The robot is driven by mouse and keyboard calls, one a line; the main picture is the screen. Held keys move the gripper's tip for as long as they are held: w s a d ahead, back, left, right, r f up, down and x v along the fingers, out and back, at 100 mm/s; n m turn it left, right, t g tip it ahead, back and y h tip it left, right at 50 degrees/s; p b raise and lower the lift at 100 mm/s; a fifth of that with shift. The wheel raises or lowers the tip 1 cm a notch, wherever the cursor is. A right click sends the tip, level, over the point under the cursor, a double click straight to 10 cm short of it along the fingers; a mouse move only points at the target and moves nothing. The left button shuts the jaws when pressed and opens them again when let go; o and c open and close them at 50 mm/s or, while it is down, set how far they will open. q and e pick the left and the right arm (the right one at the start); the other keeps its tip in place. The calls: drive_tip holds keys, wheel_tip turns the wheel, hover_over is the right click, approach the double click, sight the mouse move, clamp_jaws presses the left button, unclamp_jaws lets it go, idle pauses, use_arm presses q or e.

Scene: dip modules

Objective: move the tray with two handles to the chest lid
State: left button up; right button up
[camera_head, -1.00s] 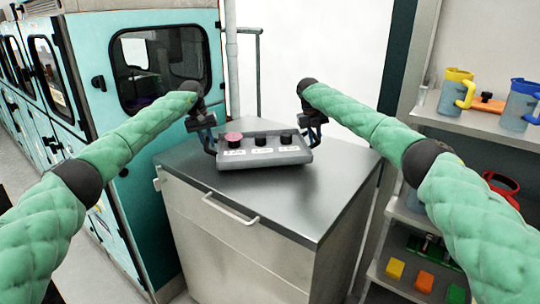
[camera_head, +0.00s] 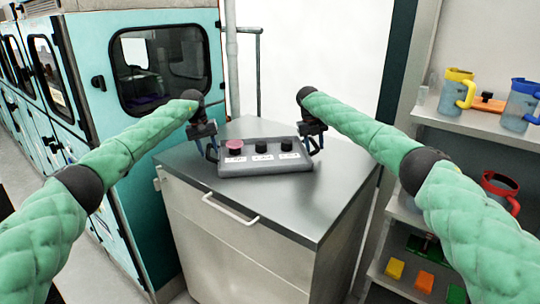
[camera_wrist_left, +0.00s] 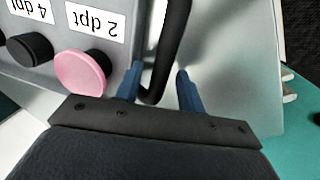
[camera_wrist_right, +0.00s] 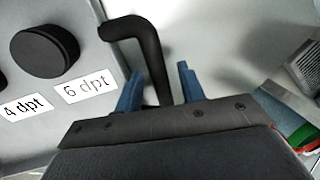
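The grey tray (camera_head: 268,168) rests on the dark metal chest lid (camera_head: 305,207), toward its back. It carries one pink-topped knob and black knobs, with white labels below them. A black handle stands at each end. My left gripper (camera_head: 210,148) is at the left handle (camera_wrist_left: 174,40), which passes between its parted blue fingers (camera_wrist_left: 158,84). My right gripper (camera_head: 313,143) is at the right handle (camera_wrist_right: 148,50), which also lies between its parted fingers (camera_wrist_right: 158,84). Gaps show beside both handles. The tray's underside is hidden.
A teal machine with a dark window (camera_head: 160,68) stands close on the left. Shelves on the right hold jugs (camera_head: 456,92), a red-rimmed container (camera_head: 500,190) and coloured blocks (camera_head: 425,281). The front and right of the lid are clear.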

drive_tip(key=shift+a+r, duration=0.1)
drive_tip(key=shift+r, duration=0.4)
use_arm(q)
wheel_tip(320, 180, up, 12)
drive_tip(key=a, duration=0.2)
drive_tip(key=shift+a+f, duration=0.15)
use_arm(e)
wheel_tip(320, 180, up, 11)
drive_tip(key=a, duration=0.2)
drive_tip(key=shift+f, duration=0.15)
